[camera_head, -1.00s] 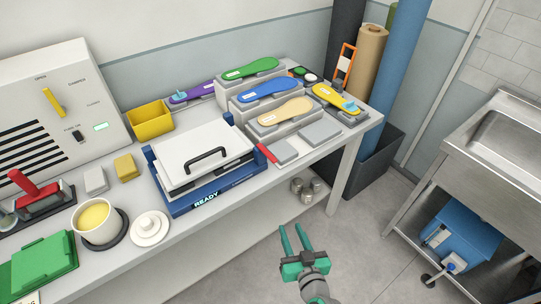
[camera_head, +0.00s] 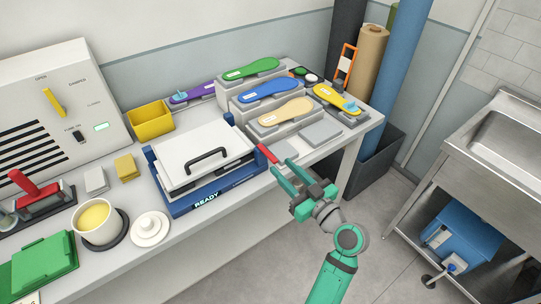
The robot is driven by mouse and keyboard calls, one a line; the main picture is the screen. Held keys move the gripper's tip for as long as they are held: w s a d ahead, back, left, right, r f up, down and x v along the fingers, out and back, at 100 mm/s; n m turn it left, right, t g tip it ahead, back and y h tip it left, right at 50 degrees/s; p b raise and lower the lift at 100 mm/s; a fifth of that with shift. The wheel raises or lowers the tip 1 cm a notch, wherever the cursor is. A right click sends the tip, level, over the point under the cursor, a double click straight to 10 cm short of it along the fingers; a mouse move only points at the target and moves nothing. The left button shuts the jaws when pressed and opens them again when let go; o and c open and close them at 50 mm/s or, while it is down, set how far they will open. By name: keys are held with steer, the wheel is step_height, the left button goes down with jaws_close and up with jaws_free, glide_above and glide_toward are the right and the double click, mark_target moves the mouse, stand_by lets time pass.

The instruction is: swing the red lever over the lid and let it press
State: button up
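The press (camera_head: 185,206) has a dark blue base with a lit "READY" sign at its front. Its white lid (camera_head: 183,150), with a black handle (camera_head: 206,156), lies down flat over the base. The short red lever (camera_head: 267,153) sticks out at the press's right side, beside the lid and not across it.
Shoe insoles on grey blocks, such as the tan one (camera_head: 285,112), stand behind and right of the lever. Grey pads (camera_head: 321,134) lie nearby.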

mark_target(270, 155)
steer(key=x, duration=0.7)
steer(key=shift+w, duration=0.2)
steer(key=shift+a, duration=0.1)
steer(key=shift+s, duration=0.1)
jaws_close()
